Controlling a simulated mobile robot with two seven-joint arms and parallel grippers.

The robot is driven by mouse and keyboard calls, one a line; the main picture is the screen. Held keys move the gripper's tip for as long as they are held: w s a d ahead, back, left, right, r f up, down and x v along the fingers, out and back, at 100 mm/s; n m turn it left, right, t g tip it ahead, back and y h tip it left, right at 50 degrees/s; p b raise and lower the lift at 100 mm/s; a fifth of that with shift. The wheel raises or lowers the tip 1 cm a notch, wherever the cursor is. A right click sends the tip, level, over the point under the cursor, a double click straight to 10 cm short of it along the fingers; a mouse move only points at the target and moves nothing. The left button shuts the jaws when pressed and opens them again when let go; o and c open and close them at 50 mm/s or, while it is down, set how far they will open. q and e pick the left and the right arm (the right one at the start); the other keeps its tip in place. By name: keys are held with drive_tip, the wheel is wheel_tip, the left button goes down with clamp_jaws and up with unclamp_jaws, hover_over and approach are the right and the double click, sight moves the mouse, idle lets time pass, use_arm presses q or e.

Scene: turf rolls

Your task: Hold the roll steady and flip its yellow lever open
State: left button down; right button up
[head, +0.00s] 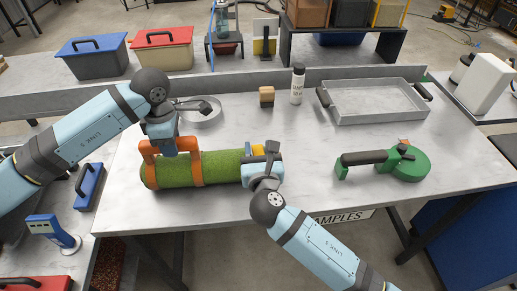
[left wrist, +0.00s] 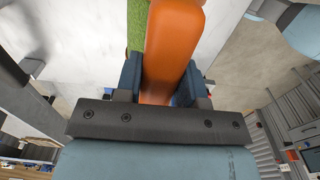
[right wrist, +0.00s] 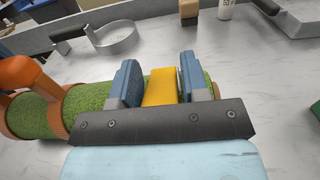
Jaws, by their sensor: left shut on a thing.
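The green turf roll (head: 222,167) lies lengthwise on the grey table, with orange bands and an orange handle (head: 149,150) on its left part. My left gripper (head: 165,150) is shut on this handle, which fills the space between its fingers in the left wrist view (left wrist: 170,50). The yellow lever (right wrist: 162,86) is at the roll's right end. My right gripper (right wrist: 158,82) is open, its blue fingers on either side of the lever. In the head view the right gripper (head: 262,160) hides most of the lever and the roll's right end.
A green tool with a black handle (head: 408,164) lies to the right. A grey tray (head: 376,115), a white bottle (head: 298,84), a wooden block (head: 267,97) and a round metal pan (head: 205,119) stand behind the roll. The table between the roll and the green tool is clear.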

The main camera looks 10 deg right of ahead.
clamp_jaws()
drive_tip(key=shift+w+r+g, duration=0.1)
drive_tip(key=shift+r+g, duration=0.05)
drive_tip(key=shift+g, duration=0.15)
idle(0.4)
drive_tip(key=shift+w+r+g, duration=0.25)
drive_tip(key=shift+r+g, duration=0.1)
drive_tip(key=shift+g, duration=0.55)
drive_tip(key=g, duration=0.1)
drive_tip(key=w+g, duration=0.1)
drive_tip(key=g, duration=0.1)
drive_tip(key=shift+w+r+g, duration=0.15)
drive_tip(key=shift+r+g, duration=0.15)
drive_tip(key=shift+r, duration=0.1)
drive_tip(key=g, duration=0.1)
drive_tip(key=w+g, duration=0.1)
drive_tip(key=g, duration=0.1)
drive_tip(key=shift+w+r, duration=0.1)
drive_tip(key=shift+r, duration=0.05)
drive_tip(key=shift+w+g, duration=0.25)
drive_tip(key=shift+g, duration=0.55)
drive_tip(key=shift+w+g, duration=0.2)
drive_tip(key=shift+g, duration=0.6)
